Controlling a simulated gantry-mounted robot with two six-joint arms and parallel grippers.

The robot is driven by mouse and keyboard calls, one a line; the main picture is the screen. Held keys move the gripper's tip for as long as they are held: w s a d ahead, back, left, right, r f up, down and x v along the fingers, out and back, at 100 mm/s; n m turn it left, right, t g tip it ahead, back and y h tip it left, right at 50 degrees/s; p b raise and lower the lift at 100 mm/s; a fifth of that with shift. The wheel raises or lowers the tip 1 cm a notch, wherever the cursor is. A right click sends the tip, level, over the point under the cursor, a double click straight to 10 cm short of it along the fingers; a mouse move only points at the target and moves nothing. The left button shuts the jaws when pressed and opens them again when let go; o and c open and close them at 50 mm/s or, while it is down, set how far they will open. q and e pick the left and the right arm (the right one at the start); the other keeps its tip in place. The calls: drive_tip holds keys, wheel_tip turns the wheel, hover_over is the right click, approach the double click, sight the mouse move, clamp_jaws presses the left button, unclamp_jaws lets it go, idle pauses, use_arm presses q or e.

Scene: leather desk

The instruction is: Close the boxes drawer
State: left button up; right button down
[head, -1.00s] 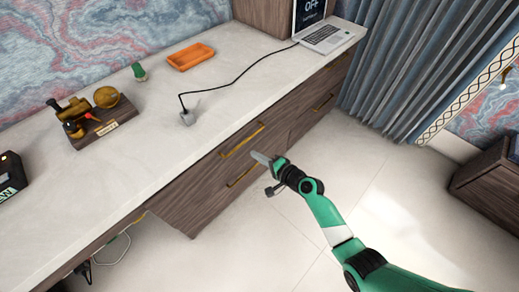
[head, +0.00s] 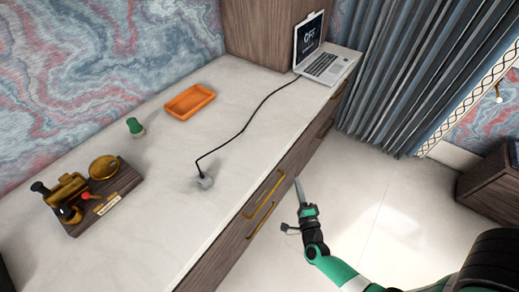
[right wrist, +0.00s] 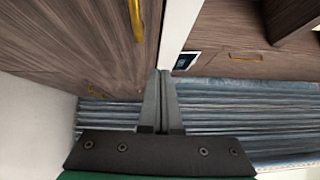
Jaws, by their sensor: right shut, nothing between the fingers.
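The dark wood drawer fronts with gold handles run along the desk's front in the head view. One upper gold handle (head: 262,195) and one lower gold handle (head: 260,220) show near the middle. I cannot tell from here whether a drawer stands out. My right gripper (head: 298,182) is shut and empty, just off the desk front, to the right of these handles. In the right wrist view its fingers (right wrist: 162,74) are together beside a wood front (right wrist: 85,45) with a gold handle (right wrist: 138,18). No contact is clear. My left gripper is not in view.
On the white desktop (head: 165,170) are a laptop (head: 321,65), a corded grey plug (head: 204,182), an orange tray (head: 189,101), a green item (head: 135,127) and a wood-based brass device (head: 95,195). Grey-blue curtains (head: 405,75) hang at the right. The floor (head: 370,200) beside the desk is clear.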

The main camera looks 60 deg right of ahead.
drive_tip(key=s+a+f, duration=0.1)
drive_tip(key=s+f, duration=0.1)
drive_tip(key=s, duration=0.2)
drive_tip(key=b, duration=0.4)
approach(286, 157)
drive_tip(key=x, duration=0.5)
drive_tip(key=shift+s+d, duration=0.3)
drive_tip(key=shift+d, duration=0.15)
drive_tip(key=shift+w+g, duration=0.3)
drive_tip(key=shift+w, duration=0.3)
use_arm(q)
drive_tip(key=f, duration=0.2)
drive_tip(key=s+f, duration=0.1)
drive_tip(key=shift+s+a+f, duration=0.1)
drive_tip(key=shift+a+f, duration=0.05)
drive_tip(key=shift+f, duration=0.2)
